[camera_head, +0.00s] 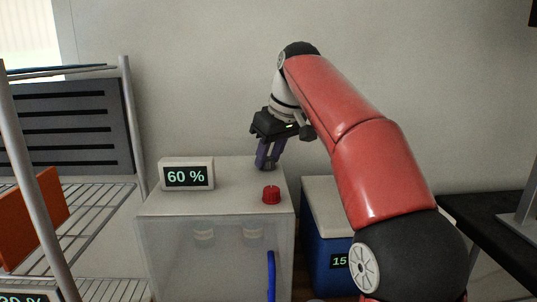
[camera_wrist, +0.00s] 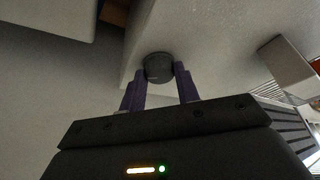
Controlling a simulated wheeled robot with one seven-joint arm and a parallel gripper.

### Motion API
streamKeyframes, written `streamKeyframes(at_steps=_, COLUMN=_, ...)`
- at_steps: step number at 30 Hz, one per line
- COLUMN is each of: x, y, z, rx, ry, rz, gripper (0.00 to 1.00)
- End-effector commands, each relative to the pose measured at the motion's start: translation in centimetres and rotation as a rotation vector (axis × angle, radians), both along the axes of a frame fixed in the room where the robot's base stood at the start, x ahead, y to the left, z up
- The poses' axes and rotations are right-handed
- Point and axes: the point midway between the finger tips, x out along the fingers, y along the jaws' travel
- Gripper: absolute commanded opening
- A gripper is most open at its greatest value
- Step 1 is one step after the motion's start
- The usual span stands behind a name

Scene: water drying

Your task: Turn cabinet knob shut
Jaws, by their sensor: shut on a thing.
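A pale cabinet (camera_head: 215,262) with a translucent front and a blue handle (camera_head: 271,275) stands in the middle of the head view. A dark grey round knob (camera_wrist: 158,67) sits on its top towards the back edge. My gripper (camera_head: 266,163) points down there, with its purple fingers on either side of the dark knob, shut on it. In the wrist view my gripper (camera_wrist: 160,82) shows the knob between the fingertips. A red knob (camera_head: 271,195) stands on the cabinet top nearer the front, apart from the fingers. The dark knob is mostly hidden by the fingers in the head view.
A display box (camera_head: 187,174) reading 60 % stands on the cabinet top, left of my gripper. A wire rack (camera_head: 100,235) is at the left. A blue box with a pale lid (camera_head: 322,190) stands right of the cabinet, and a dark table (camera_head: 490,225) is at far right.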

Motion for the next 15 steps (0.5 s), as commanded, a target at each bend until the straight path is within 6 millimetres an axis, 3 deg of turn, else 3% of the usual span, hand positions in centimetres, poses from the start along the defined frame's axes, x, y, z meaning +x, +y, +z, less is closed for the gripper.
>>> streamKeyframes(at_steps=15, x=0.42, y=-0.26, z=-0.01, rx=0.002, ry=-0.001, rz=0.469, gripper=0.09)
